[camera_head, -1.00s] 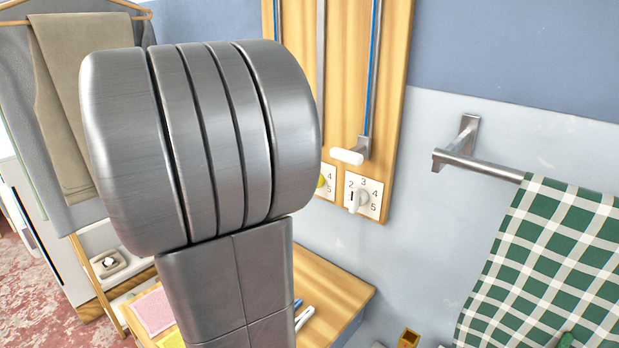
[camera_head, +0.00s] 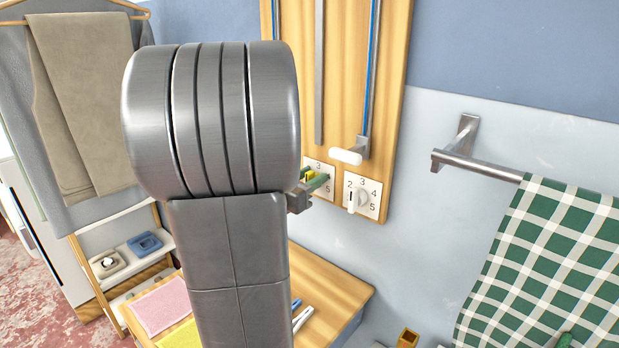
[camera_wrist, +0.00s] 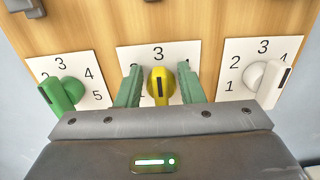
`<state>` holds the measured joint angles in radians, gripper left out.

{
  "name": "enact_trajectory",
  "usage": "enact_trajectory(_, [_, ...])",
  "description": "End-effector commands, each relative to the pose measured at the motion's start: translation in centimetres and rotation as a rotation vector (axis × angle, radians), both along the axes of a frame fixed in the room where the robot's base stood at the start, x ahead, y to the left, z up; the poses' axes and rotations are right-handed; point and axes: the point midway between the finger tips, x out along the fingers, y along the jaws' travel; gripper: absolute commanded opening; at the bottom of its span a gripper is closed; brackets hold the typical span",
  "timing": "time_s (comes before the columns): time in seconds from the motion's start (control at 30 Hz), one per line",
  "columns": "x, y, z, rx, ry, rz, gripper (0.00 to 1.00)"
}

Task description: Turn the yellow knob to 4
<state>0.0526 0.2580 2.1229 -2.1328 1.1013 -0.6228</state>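The yellow knob (camera_wrist: 161,86) sits on the middle white number plate (camera_wrist: 158,52) in the wrist view. Its black mark looks upright, roughly in line with the 3 above it; the fingers cover most other numbers. My gripper (camera_wrist: 160,87) is open, with one green finger on each side of the knob and a narrow gap visible on both sides. In the head view the yellow knob (camera_head: 309,175) shows only partly, behind a green finger of my gripper (camera_head: 314,182). My arm hides part of that plate.
A green knob (camera_wrist: 65,93) is on the left plate and a white knob (camera_wrist: 268,80) on the right plate, both close beside my fingers. A white-handled lever (camera_head: 346,156) sticks out above the plates. A checked towel (camera_head: 550,265) hangs on a rail at right.

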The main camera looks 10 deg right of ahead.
Motion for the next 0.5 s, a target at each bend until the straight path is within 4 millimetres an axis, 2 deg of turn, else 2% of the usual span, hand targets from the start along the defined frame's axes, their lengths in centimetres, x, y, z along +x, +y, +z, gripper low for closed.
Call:
enact_trajectory(0.23, [0.06,-0.07,0.00,0.000,0.000,0.000,0.35])
enact_trajectory(0.27, [0.05,-0.06,0.00,0.000,0.000,0.000,0.33])
enact_trajectory(0.4, [0.05,-0.06,0.00,0.000,0.000,0.000,0.05])
enact_trajectory(0.5, [0.04,-0.06,-0.01,0.001,-0.001,0.000,0.05])
